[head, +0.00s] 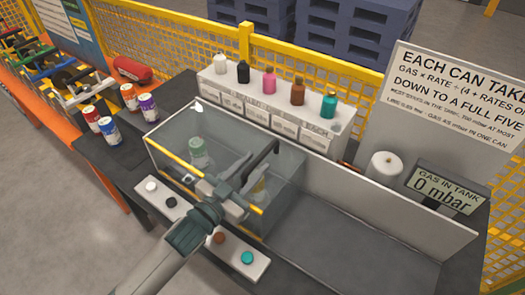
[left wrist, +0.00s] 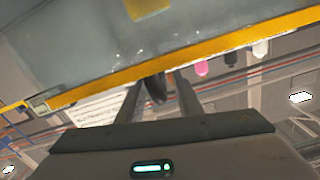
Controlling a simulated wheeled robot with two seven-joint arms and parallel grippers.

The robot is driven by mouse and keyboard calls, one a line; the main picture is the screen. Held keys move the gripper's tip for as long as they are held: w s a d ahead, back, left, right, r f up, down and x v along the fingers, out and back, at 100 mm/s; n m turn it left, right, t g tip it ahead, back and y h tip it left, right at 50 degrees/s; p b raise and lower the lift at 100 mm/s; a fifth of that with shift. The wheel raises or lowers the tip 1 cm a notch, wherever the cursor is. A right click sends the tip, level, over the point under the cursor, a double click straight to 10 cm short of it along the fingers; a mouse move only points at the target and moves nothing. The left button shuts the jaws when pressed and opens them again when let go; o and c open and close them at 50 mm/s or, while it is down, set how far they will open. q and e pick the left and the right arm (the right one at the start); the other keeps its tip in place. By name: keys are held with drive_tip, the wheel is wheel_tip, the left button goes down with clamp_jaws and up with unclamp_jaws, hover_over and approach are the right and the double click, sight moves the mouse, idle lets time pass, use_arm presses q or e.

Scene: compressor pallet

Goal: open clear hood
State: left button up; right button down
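The clear hood (head: 174,137) is a see-through box with yellow strips along its front edge, and it stands closed over part of the bench. A dark bar (head: 264,158), which looks like its handle, shows by its right part. My left gripper (head: 242,176) is at the hood's front, beside this bar. In the left wrist view its two fingers (left wrist: 157,98) stand apart, with a dark rounded piece between them. I cannot tell whether they touch it. The hood's yellow edge (left wrist: 200,45) crosses above the fingers there. My right gripper is not in view.
A front strip (head: 185,215) carries coloured buttons. Several coloured bottles stand on a white shelf (head: 285,120) behind. Several cans (head: 128,97) stand left. A display (head: 443,190) reads 0 mbar. The right bench (head: 340,245) is clear.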

sight(274, 144)
use_arm(q)
drive_tip(key=shift+p+x, duration=0.5)
drive_tip(key=shift+x, duration=1.8)
drive_tip(key=shift+c, duration=0.6)
clamp_jaws()
